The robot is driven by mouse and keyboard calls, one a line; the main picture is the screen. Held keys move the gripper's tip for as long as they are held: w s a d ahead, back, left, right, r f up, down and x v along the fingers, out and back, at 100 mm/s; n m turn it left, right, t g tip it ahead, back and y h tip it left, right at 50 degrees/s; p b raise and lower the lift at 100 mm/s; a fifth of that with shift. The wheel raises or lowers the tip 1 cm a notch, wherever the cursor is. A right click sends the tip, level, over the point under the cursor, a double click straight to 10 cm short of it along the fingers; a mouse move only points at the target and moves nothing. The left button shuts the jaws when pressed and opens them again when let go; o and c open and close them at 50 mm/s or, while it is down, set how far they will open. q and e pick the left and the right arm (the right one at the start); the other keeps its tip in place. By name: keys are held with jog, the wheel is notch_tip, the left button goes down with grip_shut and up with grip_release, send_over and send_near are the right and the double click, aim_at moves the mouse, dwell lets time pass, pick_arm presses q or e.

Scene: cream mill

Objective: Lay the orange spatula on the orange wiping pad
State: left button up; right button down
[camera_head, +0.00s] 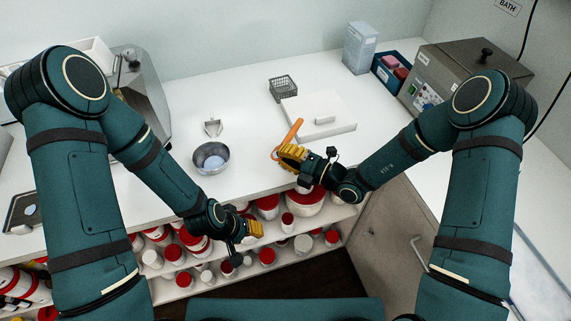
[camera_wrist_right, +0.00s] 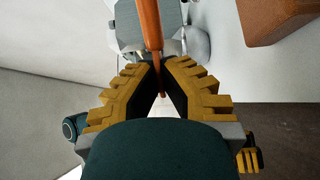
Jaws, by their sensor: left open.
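The orange spatula (camera_head: 295,130) is in my right gripper (camera_head: 280,152), which is shut on it above the front part of the white bench. In the right wrist view the spatula's orange shaft (camera_wrist_right: 149,25) runs between the converging yellow fingers (camera_wrist_right: 160,75). My left gripper (camera_head: 262,229) is open and empty, low in front of the shelves below the bench edge. An orange-brown block (camera_wrist_right: 275,18) at the upper right of the wrist view may be the wiping pad; I cannot tell for sure. I cannot make out the pad in the head view.
White jars with red lids (camera_head: 267,204) fill the shelves below. Bench between bowl and spatula is clear.

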jog(key=shift+f+b, duration=0.3)
jog(key=shift+f, duration=2.45)
jog(key=c, duration=1.4)
grip_release()
